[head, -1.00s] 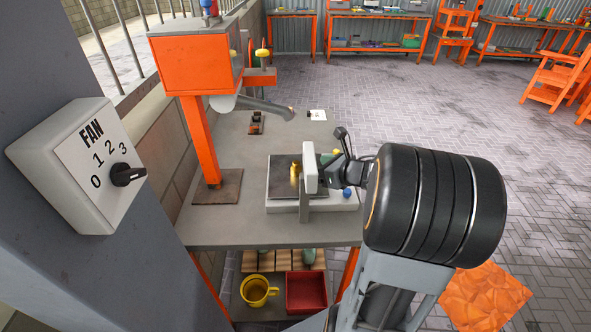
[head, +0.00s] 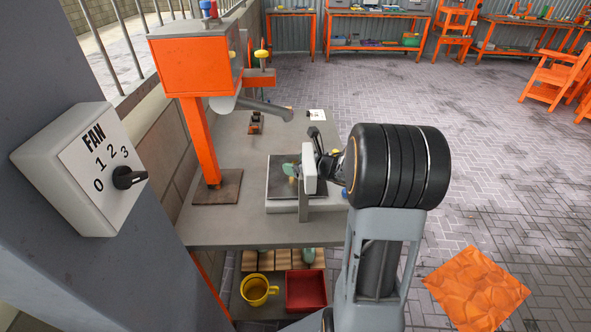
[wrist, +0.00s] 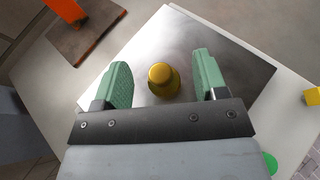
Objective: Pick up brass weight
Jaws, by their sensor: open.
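The brass weight (wrist: 162,82) stands upright on the dark metal plate (wrist: 225,75) of a white scale (head: 282,206). In the wrist view it sits between the two green fingers of my gripper (wrist: 161,68), with a visible gap on both sides. In the head view my gripper (head: 291,169) is over the plate from the right, and its finger mostly hides the weight.
The scale stands on a grey bench (head: 240,232). An orange machine (head: 198,125) rises at the bench's left. A yellow cube (wrist: 312,96) and a green round object (wrist: 270,163) lie at the right in the wrist view.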

